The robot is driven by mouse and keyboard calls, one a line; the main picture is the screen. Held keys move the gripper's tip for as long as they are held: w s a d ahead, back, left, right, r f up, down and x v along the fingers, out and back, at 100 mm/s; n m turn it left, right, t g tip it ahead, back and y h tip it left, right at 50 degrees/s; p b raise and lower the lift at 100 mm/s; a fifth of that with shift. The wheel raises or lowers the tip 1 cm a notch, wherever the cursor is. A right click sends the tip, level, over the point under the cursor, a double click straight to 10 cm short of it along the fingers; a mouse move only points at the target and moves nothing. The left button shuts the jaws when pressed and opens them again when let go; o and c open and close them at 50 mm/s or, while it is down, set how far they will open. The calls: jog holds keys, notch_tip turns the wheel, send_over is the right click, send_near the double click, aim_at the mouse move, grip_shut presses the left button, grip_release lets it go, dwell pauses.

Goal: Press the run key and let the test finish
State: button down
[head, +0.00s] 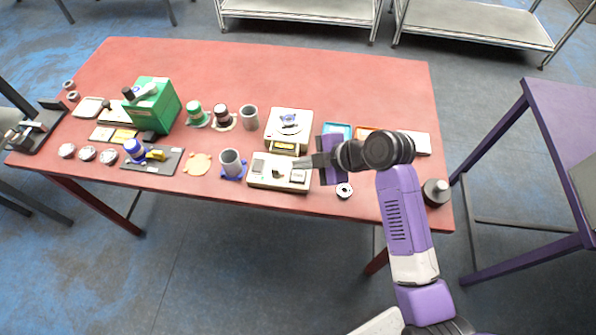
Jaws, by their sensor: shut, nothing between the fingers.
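My gripper (302,163) is shut and empty, its tip over the right part of a low cream-coloured device (265,181) near the front edge of the red table. The device has a grey panel on its left and a dark shape in its middle. Part of its right side is hidden under my gripper. Behind it stands a taller cream instrument (276,124) with a small yellow display and a round pan on top. No key can be read as the run key at this size, and I cannot tell whether my fingertips touch the device.
A grey cup (231,162) on a blue base stands left of the low device. A green box (160,107) stands further left, with jars nearby. The red table (330,75) is bare along the back.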

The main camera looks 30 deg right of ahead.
aim_at(302, 175)
jog(key=shift+r+p, duration=0.95)
jog(key=shift+r, duration=0.65)
jog(key=shift+w+d+r+m, duration=0.15)
jog(key=shift+w+m, duration=0.1)
jog(key=shift+m, duration=0.25)
jog(key=w+d+r+m+t+h, duration=0.2)
jog(key=w+d+r+m+t, duration=0.2)
jog(key=m, duration=0.1)
jog(key=s+d+r+m+t+h, duration=0.2)
jog(key=s+m+t+h, duration=0.15)
jog(key=s+m, duration=0.3)
jog(key=s+a+r+m+b, duration=0.1)
jog(key=s+a+m, duration=0.1)
jog(key=s, duration=1.4)
jog(key=s+a+r+m+b, duration=0.1)
jog(key=s+a, duration=0.4)
jog(key=s, duration=1)
jog(key=shift+s+r+m, duration=0.35)
jog(key=shift+s, duration=0.05)
